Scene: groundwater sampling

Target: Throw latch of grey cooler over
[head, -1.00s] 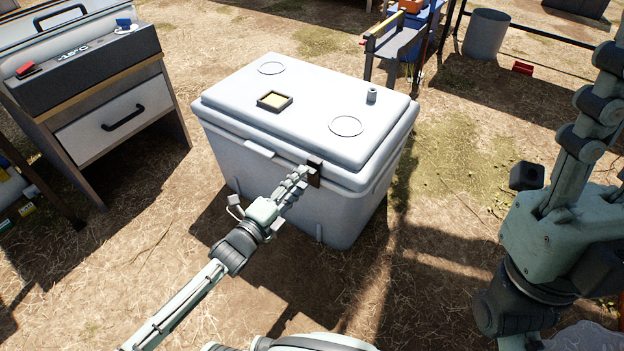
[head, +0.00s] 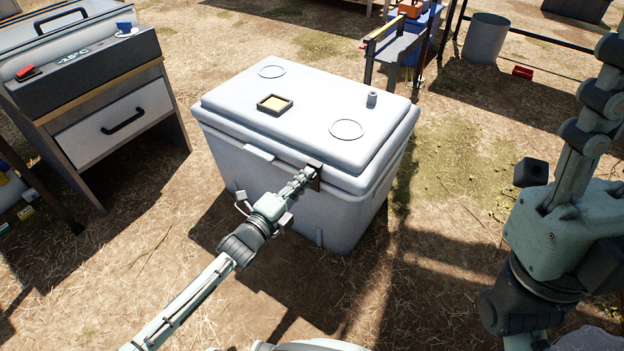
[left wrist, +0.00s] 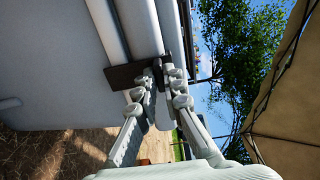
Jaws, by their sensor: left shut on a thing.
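The grey cooler (head: 270,190) stands on the ground in the middle of the head view with its lid (head: 315,95) closed. Its dark latch (head: 316,178) is on the front side, near the right corner at the lid seam. My left gripper (head: 308,176) reaches it from the front and is shut on it. In the left wrist view the fingers (left wrist: 163,80) close around a dark part of the latch (left wrist: 125,77), whose plate lies across the cooler's pale rims (left wrist: 138,30).
A grey cabinet (head: 110,110) with a drawer stands left of the cooler. A small square tray (head: 274,104) and a short grey cylinder (head: 372,98) are on the lid. A grey bin (head: 486,38) stands at the back right. Dry ground right of the cooler is mostly clear.

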